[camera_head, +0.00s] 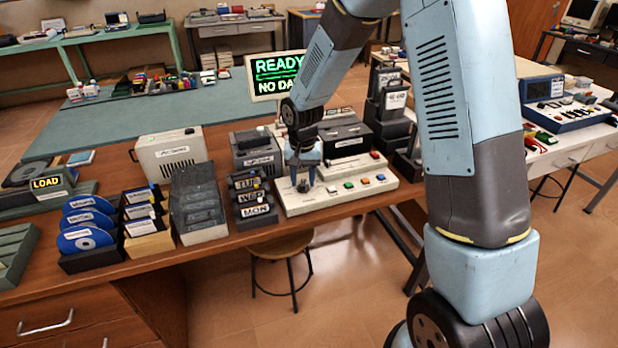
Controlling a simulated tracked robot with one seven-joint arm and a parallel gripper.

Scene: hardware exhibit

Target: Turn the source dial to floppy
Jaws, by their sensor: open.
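The pale control panel (325,204) lies near the front edge of the wooden desk, with a row of coloured buttons along its front. A small dark knob (303,187), which looks like the source dial, stands at its left part. My gripper (303,178) points down over the knob, open, with its fingers about the knob's place. I cannot tell whether the fingers touch it. The dial's markings are too small to read, so its setting cannot be told.
A monitor (268,72) behind shows green text, "READY" and a partly hidden line. Left of the panel stand labelled dark holders (252,196), a clear-lidded box (200,205) and disc racks (90,228). Dark drives (345,137) stand behind the panel. A stool (283,247) is below the desk.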

